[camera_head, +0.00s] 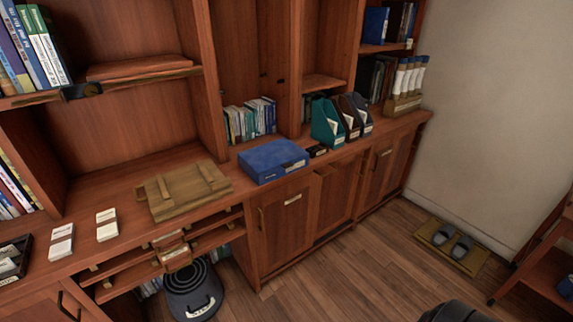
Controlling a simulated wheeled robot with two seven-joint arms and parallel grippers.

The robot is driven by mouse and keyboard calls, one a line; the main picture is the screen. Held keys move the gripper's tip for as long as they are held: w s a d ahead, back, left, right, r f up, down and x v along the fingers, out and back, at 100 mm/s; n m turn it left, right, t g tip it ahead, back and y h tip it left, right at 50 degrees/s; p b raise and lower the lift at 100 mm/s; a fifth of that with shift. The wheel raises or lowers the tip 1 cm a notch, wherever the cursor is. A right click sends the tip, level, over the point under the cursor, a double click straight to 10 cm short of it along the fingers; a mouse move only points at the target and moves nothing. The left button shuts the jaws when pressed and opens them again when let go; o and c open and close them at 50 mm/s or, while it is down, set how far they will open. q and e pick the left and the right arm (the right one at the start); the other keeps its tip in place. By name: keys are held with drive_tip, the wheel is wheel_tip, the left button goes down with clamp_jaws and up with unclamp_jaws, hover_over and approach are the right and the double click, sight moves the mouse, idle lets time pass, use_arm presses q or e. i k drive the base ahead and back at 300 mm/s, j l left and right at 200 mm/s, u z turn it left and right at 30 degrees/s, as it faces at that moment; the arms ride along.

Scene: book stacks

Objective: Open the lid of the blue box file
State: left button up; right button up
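The blue box file (273,160) lies flat on the wooden counter, near the middle of the view. Its lid (272,153) looks closed. A small pale label shows on its front side. Neither of my grippers can be seen clearly in the head view. A dark rounded shape at the bottom edge, right of centre, is cut off and I cannot tell what it is.
A wooden board with bars (187,190) lies left of the box. Teal and dark magazine holders (327,123) stand to its right, beside a small dark item (317,151). Books (250,119) stand behind. A dark round step stool (193,289) sits below; the floor (340,282) at right is open.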

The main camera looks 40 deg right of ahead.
sight(264, 159)
drive_tip(key=l+z, duration=0.1)
drive_tip(key=l, duration=0.5)
drive_tip(key=i+l+z, duration=0.1)
drive_tip(key=l, duration=0.45)
drive_tip(key=i+l+z, duration=0.1)
drive_tip(key=l, duration=0.5)
